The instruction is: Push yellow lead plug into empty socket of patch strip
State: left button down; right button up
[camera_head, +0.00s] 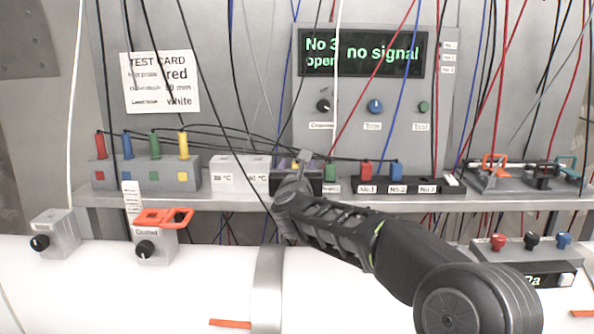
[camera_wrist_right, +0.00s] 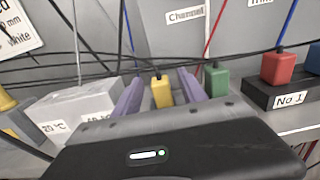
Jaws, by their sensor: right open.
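The yellow lead plug (camera_wrist_right: 161,92) stands between the two fingers of my right gripper (camera_wrist_right: 158,100) in the right wrist view. The fingers are open, one on each side of it. In the head view my right gripper (camera_head: 304,160) mostly hides this plug, and only a bit of yellow shows. The black patch strip (camera_head: 412,197) is to its right on the shelf. A red plug (camera_head: 367,172) sits at No 1 and a blue plug (camera_head: 397,171) at No 2. No plug shows at No 3. My left gripper is not in view.
A green plug (camera_wrist_right: 217,82) stands close right of my gripper. A white block (camera_head: 240,172) is left of it. A grey box (camera_head: 113,180) with several coloured plugs stands farther left. Many cables hang across the shelf (camera_head: 345,201). A display panel (camera_head: 345,100) rises behind.

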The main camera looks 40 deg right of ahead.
dwell(0.5)
grip_shut()
dwell(0.3)
